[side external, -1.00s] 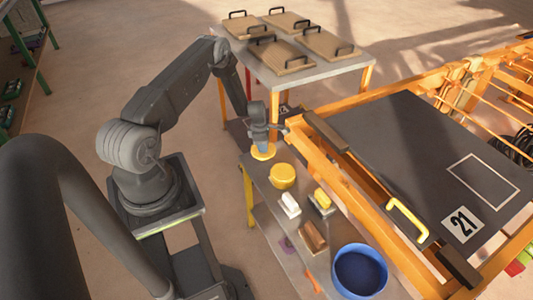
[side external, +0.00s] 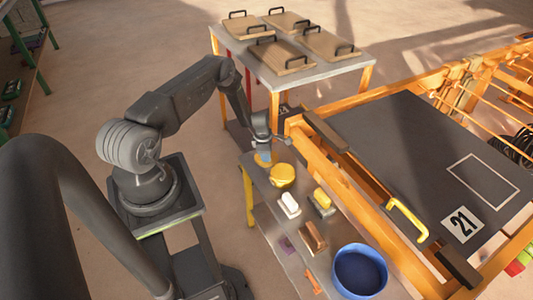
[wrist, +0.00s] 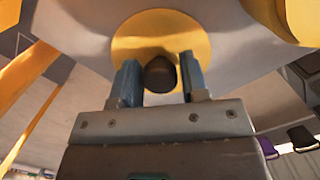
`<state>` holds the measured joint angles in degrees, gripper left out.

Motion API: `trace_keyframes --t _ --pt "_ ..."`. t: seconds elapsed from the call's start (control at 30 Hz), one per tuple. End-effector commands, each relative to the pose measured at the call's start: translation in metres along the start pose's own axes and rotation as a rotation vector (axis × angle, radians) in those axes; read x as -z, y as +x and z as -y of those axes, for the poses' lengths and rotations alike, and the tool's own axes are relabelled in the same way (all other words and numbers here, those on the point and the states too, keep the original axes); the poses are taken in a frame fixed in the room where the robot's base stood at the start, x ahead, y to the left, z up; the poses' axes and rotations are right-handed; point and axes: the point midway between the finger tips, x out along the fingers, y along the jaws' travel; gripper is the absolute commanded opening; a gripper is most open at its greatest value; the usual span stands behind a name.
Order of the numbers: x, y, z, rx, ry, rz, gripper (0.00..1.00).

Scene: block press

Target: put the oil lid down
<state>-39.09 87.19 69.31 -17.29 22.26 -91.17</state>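The oil lid (wrist: 190,35) is a yellow disc with a dark round knob (wrist: 160,75). In the side view the lid (side external: 263,161) is low at the far end of the grey bench, partly hidden by my gripper. It appears to rest flat on the bench top. My gripper (wrist: 160,72) points down over it, with one blue finger on each side of the knob. Narrow gaps seem to show between the fingers and the knob, so the gripper looks open around it. In the side view my gripper (side external: 264,152) is right above the lid.
A yellow pot (side external: 282,175) stands close beside the lid. Brushes (side external: 289,205), a brown block (side external: 313,238) and a blue bowl (side external: 360,270) are nearer. The orange press frame (side external: 340,185) runs along the right. A table with handled boards (side external: 285,57) stands behind.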

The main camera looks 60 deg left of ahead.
Motion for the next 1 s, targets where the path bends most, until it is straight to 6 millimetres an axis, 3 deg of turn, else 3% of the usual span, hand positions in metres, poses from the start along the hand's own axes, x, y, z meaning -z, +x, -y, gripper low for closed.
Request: trace_keyframes --t 0.17,0.53,1.0 --pt "0.0 0.0 0.0 0.0 0.0 0.0 0.58" --pt "-0.001 -0.01 -0.001 -0.001 0.0 0.0 0.58" --pt "-0.001 -0.1 -0.001 -0.001 -0.001 0.001 0.58"
